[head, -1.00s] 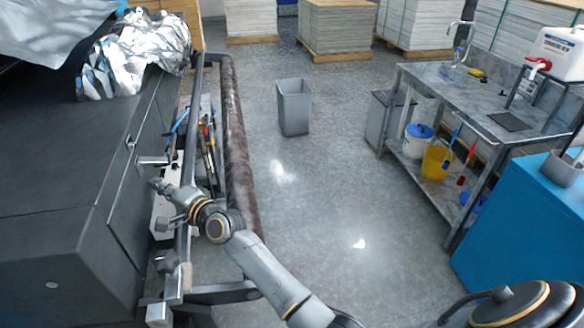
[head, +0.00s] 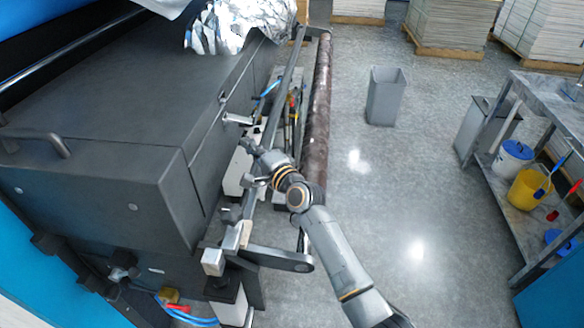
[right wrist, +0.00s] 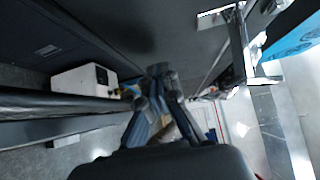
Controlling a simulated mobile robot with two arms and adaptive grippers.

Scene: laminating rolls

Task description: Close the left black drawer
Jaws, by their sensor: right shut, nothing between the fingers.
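The black drawer front (head: 215,150) appears to be the dark panel in the side of the large black machine; its edges merge with the housing, so I cannot tell how far it stands out. A metal handle (head: 237,119) sticks out from this side, and a bright metal bracket (right wrist: 240,50) shows at the upper right in the right wrist view. My right gripper (head: 250,148) is shut and empty, just below the handle and beside the panel. Its fingers (right wrist: 158,80) point at the dark surface in the wrist view; contact is unclear. My left gripper is out of view.
A metal rail and a long brown roller (head: 316,120) run along the machine beside my right arm. Crumpled silver foil (head: 240,25) lies on top. A grey bin (head: 386,97) stands on open floor. A white box (right wrist: 85,78) shows in the wrist view.

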